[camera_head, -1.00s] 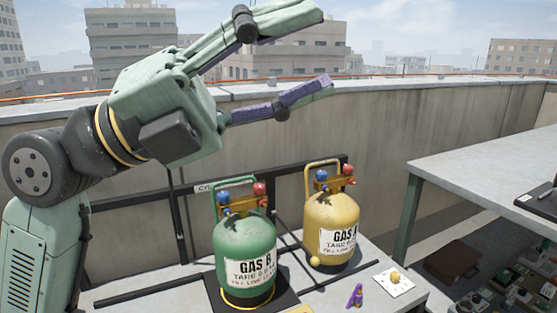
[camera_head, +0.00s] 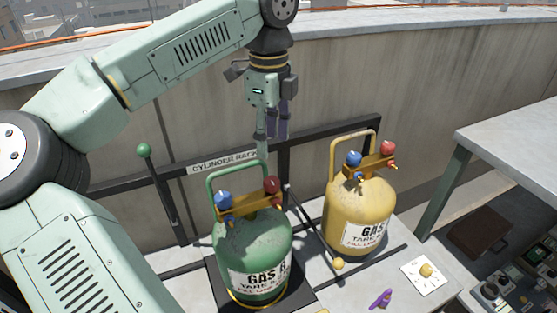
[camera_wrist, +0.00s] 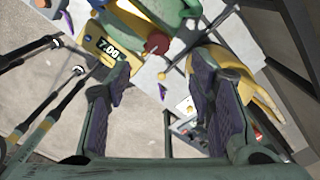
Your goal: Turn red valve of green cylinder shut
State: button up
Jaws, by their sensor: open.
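The green cylinder (camera_head: 253,250), labelled GAS B, stands upright on a dark square base on the bench. On its manifold sit a blue valve (camera_head: 223,200) at left and the red valve (camera_head: 271,185) at right. My gripper (camera_head: 271,142) is open and empty and points down above the cylinder's handle, apart from the red valve. In the wrist view the red valve (camera_wrist: 157,43) shows beyond the gap between my two purple-padded fingers (camera_wrist: 160,78). The green handle partly overlaps the view there.
A yellow cylinder (camera_head: 357,220) with its own blue and red valves stands close on the right. A black cylinder rack (camera_head: 330,139) and a concrete wall stand behind. A green-knobbed lever (camera_head: 144,150) rises at left. A purple clip (camera_head: 381,299) lies at the bench front.

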aim_at(272, 180)
notch_tip(272, 180, down, 10)
jog(key=shift+s+f+p, duration=0.15)
jog(key=shift+f+p, duration=0.1)
jog(key=shift+p, duration=0.8)
jog(key=shift+c, duration=0.4)
jog(key=c, duration=1.1)
